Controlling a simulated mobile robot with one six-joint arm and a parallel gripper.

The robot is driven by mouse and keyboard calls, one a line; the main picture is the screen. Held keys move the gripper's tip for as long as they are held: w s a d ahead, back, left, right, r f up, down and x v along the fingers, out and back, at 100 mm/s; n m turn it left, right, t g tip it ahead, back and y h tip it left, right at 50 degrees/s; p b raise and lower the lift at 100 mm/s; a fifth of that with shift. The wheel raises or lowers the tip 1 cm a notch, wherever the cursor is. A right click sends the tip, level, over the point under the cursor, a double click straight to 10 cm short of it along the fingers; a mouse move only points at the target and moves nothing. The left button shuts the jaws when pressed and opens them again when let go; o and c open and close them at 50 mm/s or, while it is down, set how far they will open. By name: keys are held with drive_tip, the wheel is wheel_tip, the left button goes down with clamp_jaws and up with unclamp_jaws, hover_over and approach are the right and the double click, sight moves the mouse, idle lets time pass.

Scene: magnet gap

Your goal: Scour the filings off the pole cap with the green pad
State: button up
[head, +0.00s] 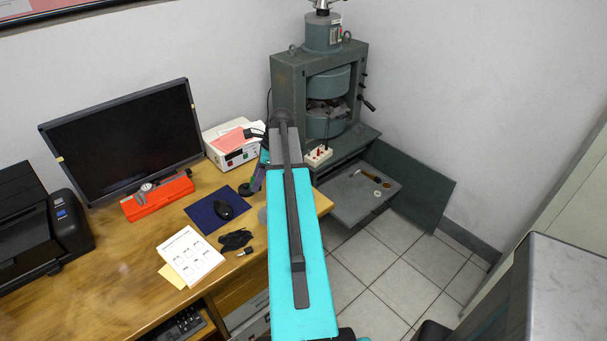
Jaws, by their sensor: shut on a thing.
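The magnet (287,88) is a heavy grey-green frame at the back, with a round upper pole (329,84) and a round lower pole (322,127) facing each other. Small grey and brownish shapes sit in the gap between them, too small to make out. The pole cap's face and any filings cannot be made out. My turquoise arm runs up the middle of the head view, and its dark far end overlaps the left side of the magnet. I cannot make out my gripper or the green pad; the arm may hide them.
A wooden desk (135,240) on the left holds a monitor (125,135), a red case (158,198), a blue mat (202,214) and a white instrument (222,155). A grey drawer (345,200) stands open below the magnet. A cabinet (565,285) fills the lower right. Tiled floor is clear between.

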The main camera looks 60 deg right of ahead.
drive_tip(key=s+d+m, duration=0.2)
drive_tip(key=s+d, duration=0.1)
drive_tip(key=s, duration=0.1)
drive_tip(key=s+d+f+m+h, duration=0.1)
drive_tip(key=s+d, duration=0.3)
drive_tip(key=s+d+m+h+p, duration=0.1)
drive_tip(key=s+d+m, duration=0.1)
drive_tip(key=s+d, duration=0.2)
drive_tip(key=shift+f+m+t, duration=0.2)
drive_tip(key=shift+m+t, duration=0.1)
drive_tip(key=shift+f+b, duration=0.65)
drive_tip(key=shift+f, duration=1.95)
drive_tip(key=shift+f, duration=0.4)
drive_tip(key=shift+d, duration=0.1)
drive_tip(key=shift+w+d, duration=0.1)
drive_tip(key=shift+d, duration=0.3)
drive_tip(key=shift+a, duration=0.2)
drive_tip(key=shift+a+p, duration=0.35)
drive_tip(key=shift+a, duration=0.4)
